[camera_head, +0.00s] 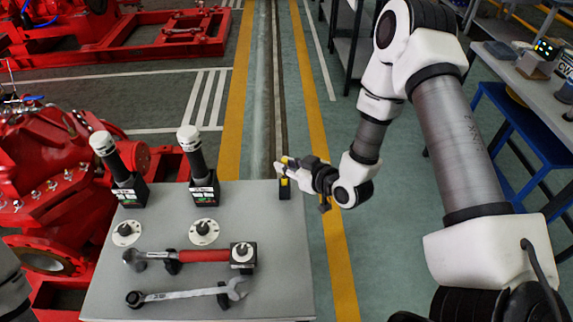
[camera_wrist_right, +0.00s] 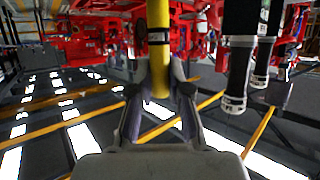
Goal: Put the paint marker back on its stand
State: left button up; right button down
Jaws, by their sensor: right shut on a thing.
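The paint marker is a yellow cylinder with a black band; in the right wrist view the marker (camera_wrist_right: 159,60) stands between my right fingers (camera_wrist_right: 160,85). In the head view a yellow part of the marker (camera_head: 284,181) shows at the fingertips of my right gripper (camera_head: 286,168), which is shut on it. A small black block, seemingly the stand (camera_head: 285,193), is at the table's far right corner, directly below the fingertips. I cannot tell whether the marker touches or sits in it. My left gripper is out of view.
The grey table (camera_head: 270,260) holds two black, white-capped cylinders in blocks (camera_head: 204,185), two white discs (camera_head: 204,231), a red-handled tool (camera_head: 200,256) and a wrench (camera_head: 195,294). A red pump (camera_head: 40,180) stands left. The table's right strip is clear.

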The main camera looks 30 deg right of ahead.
jog(key=shift+f+b, duration=0.85)
jog(key=shift+f, duration=0.15)
jog(key=c, duration=1)
grip_release()
jog(key=shift+c, duration=0.2)
jog(key=v, duration=0.7)
jog(key=shift+s, duration=0.2)
jog(key=shift+d, duration=0.1)
